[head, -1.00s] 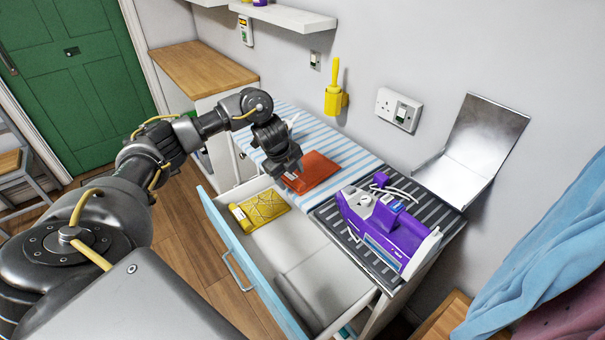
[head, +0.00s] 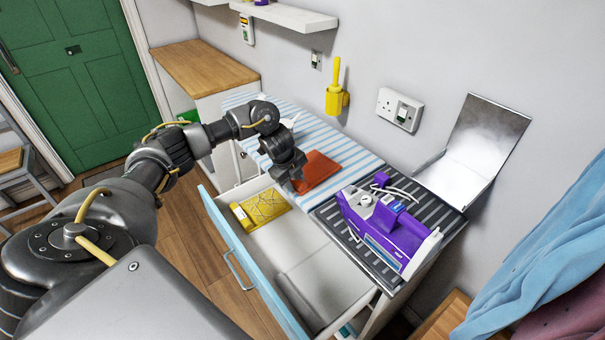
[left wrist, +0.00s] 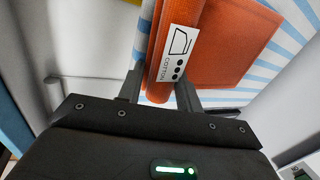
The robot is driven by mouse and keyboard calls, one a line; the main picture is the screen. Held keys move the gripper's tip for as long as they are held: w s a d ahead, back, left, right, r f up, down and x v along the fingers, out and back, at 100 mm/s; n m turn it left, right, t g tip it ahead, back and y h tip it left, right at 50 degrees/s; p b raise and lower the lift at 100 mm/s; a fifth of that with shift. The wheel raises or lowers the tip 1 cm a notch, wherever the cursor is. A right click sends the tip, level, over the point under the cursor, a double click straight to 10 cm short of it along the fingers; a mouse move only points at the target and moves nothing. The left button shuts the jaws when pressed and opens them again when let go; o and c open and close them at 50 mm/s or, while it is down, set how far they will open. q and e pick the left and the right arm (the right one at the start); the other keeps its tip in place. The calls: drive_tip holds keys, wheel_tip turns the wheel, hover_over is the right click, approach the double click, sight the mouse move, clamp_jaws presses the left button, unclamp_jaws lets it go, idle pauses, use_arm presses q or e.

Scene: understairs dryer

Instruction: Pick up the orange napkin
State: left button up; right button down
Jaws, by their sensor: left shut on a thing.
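The orange napkin (head: 319,170) lies folded on the blue-and-white striped cloth on the counter, near its front edge above the open drawer. My left gripper (head: 297,183) is at the napkin's left front edge in the head view. In the left wrist view, the napkin (left wrist: 225,50) has a rolled or folded edge with a white "COTTON" tag between the two fingers of my left gripper (left wrist: 162,95). The gripper is shut on that edge. The head view does not show clearly whether the napkin is lifted off the cloth. My right gripper is not in view.
An open drawer (head: 232,250) below holds a yellow patterned cloth (head: 260,206). A purple appliance (head: 385,228) stands on a striped dark mat to the right. A metal flap (head: 480,140) is on the wall. The striped cloth (head: 335,140) has free room behind the napkin.

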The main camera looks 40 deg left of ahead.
use_arm(q)
drive_tip(key=shift+r, duration=0.6)
drive_tip(key=r, duration=0.3)
drive_tip(key=shift+s+d, duration=0.15)
drive_tip(key=shift+s, duration=0.05)
drive_tip(key=s+d+r+p, duration=0.1)
drive_tip(key=s+d+r, duration=0.1)
drive_tip(key=s+r, duration=0.1)
drive_tip(key=s+d+r+p, duration=0.1)
drive_tip(key=s+d+r, duration=0.1)
drive_tip(key=s+d, duration=0.1)
drive_tip(key=s+d+r+p, duration=0.1)
drive_tip(key=s+d+r, duration=0.2)
drive_tip(key=s, duration=0.2)
drive_tip(key=shift+r+p, duration=0.3)
drive_tip(key=shift+r, duration=0.05)
